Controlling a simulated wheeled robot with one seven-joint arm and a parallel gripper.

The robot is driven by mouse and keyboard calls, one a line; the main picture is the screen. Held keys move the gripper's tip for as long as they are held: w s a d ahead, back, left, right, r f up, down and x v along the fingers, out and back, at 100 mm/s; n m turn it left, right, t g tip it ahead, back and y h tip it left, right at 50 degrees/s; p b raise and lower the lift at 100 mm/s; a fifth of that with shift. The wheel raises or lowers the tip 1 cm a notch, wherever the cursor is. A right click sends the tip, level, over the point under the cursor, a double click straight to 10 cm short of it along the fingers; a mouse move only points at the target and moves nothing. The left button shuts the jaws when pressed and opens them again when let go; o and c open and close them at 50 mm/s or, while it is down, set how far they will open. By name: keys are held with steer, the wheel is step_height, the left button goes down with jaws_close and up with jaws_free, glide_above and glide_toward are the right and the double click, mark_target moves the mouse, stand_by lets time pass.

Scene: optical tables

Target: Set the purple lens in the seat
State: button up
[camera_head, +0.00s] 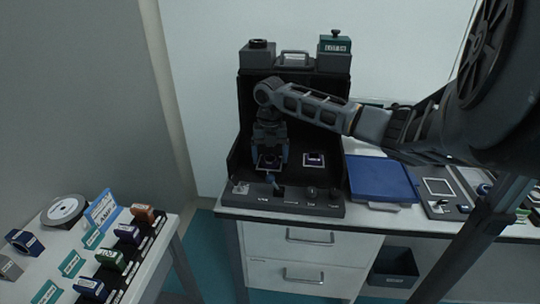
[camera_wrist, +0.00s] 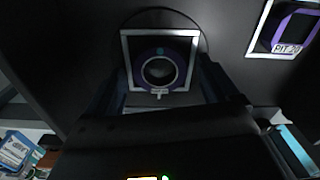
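The purple lens (camera_wrist: 137,75) is a ring with a dark centre, seen between my fingers in the wrist view. It lies within or just above a white-outlined square seat (camera_wrist: 160,32) on the black station. My gripper (camera_head: 270,160) points down over that left square in the head view, where it mostly hides the lens. In the wrist view, the gripper's dark fingers (camera_wrist: 162,92) stand on either side of the lens. Whether they touch it, and whether the lens rests on the seat, I cannot tell.
The black station (camera_head: 290,195) has raised walls and front knobs. A blue closed case (camera_head: 380,180) lies to its right. A side table (camera_head: 65,265) at lower left holds several coloured blocks.

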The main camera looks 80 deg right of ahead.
mark_target(269, 159)
step_height(269, 159, up, 12)
steer(key=b, duration=0.1)
steer(key=shift+r, duration=0.15)
stand_by(0.5)
steer(key=shift+w, duration=0.1)
